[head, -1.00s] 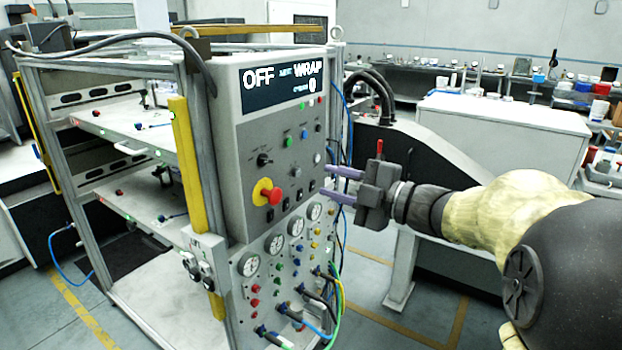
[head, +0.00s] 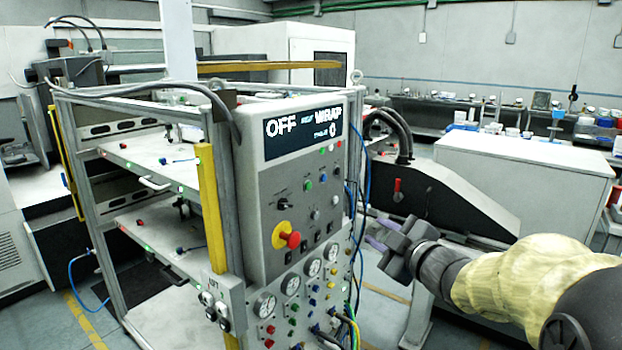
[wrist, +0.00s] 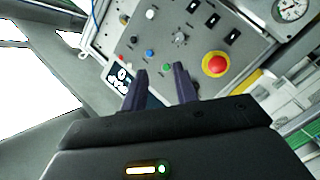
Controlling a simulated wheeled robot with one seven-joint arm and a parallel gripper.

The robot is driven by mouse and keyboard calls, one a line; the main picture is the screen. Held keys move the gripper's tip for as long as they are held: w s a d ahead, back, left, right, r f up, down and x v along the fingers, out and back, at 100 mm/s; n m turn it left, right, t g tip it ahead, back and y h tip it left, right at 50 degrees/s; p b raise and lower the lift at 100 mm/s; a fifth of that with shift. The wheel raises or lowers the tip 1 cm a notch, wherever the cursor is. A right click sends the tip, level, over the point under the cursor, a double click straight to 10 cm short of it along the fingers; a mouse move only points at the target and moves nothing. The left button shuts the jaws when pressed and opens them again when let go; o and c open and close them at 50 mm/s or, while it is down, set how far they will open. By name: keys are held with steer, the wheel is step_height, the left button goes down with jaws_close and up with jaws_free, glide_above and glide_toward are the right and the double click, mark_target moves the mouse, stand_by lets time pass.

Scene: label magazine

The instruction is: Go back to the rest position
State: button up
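My gripper (head: 372,232) is in the head view just right of the grey control panel (head: 262,205), apart from it. In the wrist view its two dark purple fingers (wrist: 160,88) stand apart with nothing between them. The panel carries a dark display reading OFF and WRAP (head: 302,130), which is partly hidden behind a finger in the wrist view. A red emergency button on a yellow base (head: 287,236) sits low on the panel; it also shows in the wrist view (wrist: 216,64). Below it are round gauges (head: 292,284) and coloured buttons.
The label machine's metal frame has two white shelves (head: 140,160) and a yellow post (head: 210,205). Cables and blue hoses hang beside the panel. A white cabinet (head: 520,165) stands behind my arm. Floor shows between the machine and the cabinet.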

steer(key=s+d+f+m+g+h+p, duration=0.3)
steer(key=s+d+f+m+g+h, duration=0.1)
steer(key=f+m+h, duration=0.4)
steer(key=s+a+f+m+g+p, duration=0.1)
steer(key=s+a+f+m+g, duration=0.1)
steer(key=s, duration=0.6)
steer(key=s+a+f+m+g+y+p, duration=0.1)
steer(key=s+f+m+g+p, duration=0.1)
steer(key=s+f+m+g, duration=0.2)
steer(key=s+f+g, duration=0.2)
steer(key=s+f, duration=0.1)
steer(key=s, duration=0.1)
steer(key=shift+a+g, duration=0.3)
steer(key=shift+a, duration=0.1)
steer(key=shift+o, duration=0.2)
steer(key=shift+o, duration=0.6)
steer(key=shift+d, duration=0.1)
